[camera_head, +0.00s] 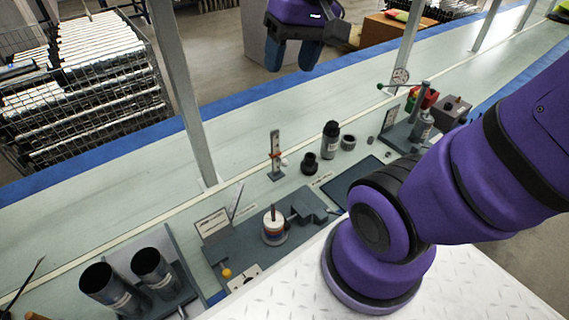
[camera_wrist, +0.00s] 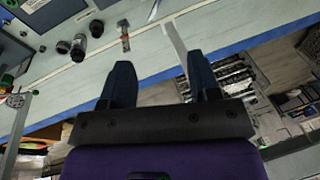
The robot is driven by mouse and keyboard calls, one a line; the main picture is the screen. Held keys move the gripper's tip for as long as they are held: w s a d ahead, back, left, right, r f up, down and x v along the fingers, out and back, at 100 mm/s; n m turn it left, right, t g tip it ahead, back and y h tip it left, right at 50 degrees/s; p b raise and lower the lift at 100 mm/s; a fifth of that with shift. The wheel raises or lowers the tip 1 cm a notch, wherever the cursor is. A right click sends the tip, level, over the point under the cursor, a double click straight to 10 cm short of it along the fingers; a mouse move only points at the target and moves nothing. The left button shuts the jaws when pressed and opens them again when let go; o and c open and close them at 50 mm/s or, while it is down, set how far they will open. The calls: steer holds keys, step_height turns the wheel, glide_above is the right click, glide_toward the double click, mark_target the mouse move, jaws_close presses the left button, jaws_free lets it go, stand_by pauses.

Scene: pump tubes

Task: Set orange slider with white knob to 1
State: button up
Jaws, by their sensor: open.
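The slider stand (camera_head: 275,146) is a thin upright plate on a small base, on the pale green table near its middle. A small orange slider (camera_head: 276,155) sits partway down the plate. A small white knob (camera_head: 284,162) shows at its right side. The scale marks are too small to read. In the wrist view the stand (camera_wrist: 124,34) shows small beyond the fingers, at upper left, with orange on it. My gripper (camera_head: 291,67) is open and empty, high up and well apart from the stand. Its two dark blue fingers (camera_wrist: 159,62) are spread in the wrist view.
A grey post (camera_head: 178,90) rises left of the stand. A dark bottle (camera_head: 330,140) and black cup (camera_head: 310,163) stand to its right. A ringed peg (camera_head: 273,226) and two dark cylinders (camera_head: 108,285) are nearer. Bare table lies behind the stand.

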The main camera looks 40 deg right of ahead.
steer(key=w+d+f+m+g+y, duration=0.35)
steer(key=w+f+y, duration=0.35)
steer(key=w+f, duration=0.35)
steer(key=m+t+y, duration=0.5)
steer(key=m+t, duration=0.7)
steer(key=m, duration=0.2)
glide_above(284, 163)
steer(key=s+d, duration=0.2)
steer(key=s, duration=0.2)
step_height(284, 163, down, 27)
steer(key=s+d+f+m+t+h, duration=0.2)
steer(key=f+m+t+h, duration=0.15)
steer(key=f, duration=0.45)
steer(key=s+d+f+m+t+h, duration=0.2)
steer(key=s+f+m+h, duration=0.15)
steer(key=f, duration=0.45)
steer(key=shift+y, duration=0.5)
steer(key=x, duration=1.1)
steer(key=shift+w+r, duration=0.25)
steer(key=shift+r, duration=0.05)
steer(key=shift+c, duration=0.5)
